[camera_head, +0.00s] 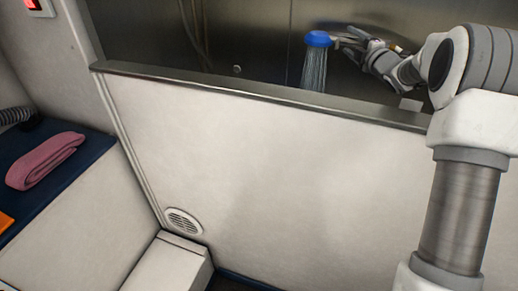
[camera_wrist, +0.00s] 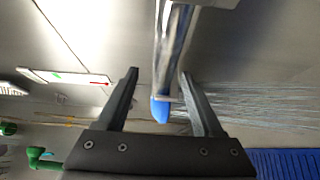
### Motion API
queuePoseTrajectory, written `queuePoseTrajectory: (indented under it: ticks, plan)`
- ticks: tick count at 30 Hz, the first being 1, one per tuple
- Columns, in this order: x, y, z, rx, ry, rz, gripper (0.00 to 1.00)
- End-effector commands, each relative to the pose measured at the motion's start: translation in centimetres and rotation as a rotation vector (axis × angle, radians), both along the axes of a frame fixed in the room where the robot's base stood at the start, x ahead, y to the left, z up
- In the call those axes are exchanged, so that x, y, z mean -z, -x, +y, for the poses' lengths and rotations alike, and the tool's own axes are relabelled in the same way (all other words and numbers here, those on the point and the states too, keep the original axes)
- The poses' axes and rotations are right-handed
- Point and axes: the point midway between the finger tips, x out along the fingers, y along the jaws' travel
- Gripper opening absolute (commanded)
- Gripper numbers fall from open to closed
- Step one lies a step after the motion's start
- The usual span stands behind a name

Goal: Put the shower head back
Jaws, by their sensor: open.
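The shower head has a blue head (camera_head: 319,39) and sprays water downward inside the steel tub. My gripper (camera_head: 350,43) is beside it in the head view, at the end of my arm reaching over the tub.
The tub's steel rim (camera_head: 260,90) runs above a white front panel (camera_head: 270,160). A hose (camera_head: 195,35) hangs at the back wall. A white bar with green and red marks (camera_wrist: 65,77) and a green fitting (camera_wrist: 40,153) are left. A pink towel (camera_head: 45,160) lies on a dark blue counter.

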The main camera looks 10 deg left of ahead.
Motion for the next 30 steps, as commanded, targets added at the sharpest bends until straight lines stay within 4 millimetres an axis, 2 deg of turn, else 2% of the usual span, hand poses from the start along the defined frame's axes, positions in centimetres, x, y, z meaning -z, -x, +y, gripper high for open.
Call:
queuePoseTrajectory:
  ticks: [5,15,21,30]
  plan:
    - [-0.2,1.5,-0.7,0.001,-0.001,0.0,0.68]
    - [-0.3,7.2,-3.1,0.002,-0.001,-0.001,0.68]
    - [-0.3,9.8,-4.1,0.002,-0.001,-0.002,0.68]
    - [-0.2,11.0,-4.6,0.001,-0.001,-0.003,0.68]
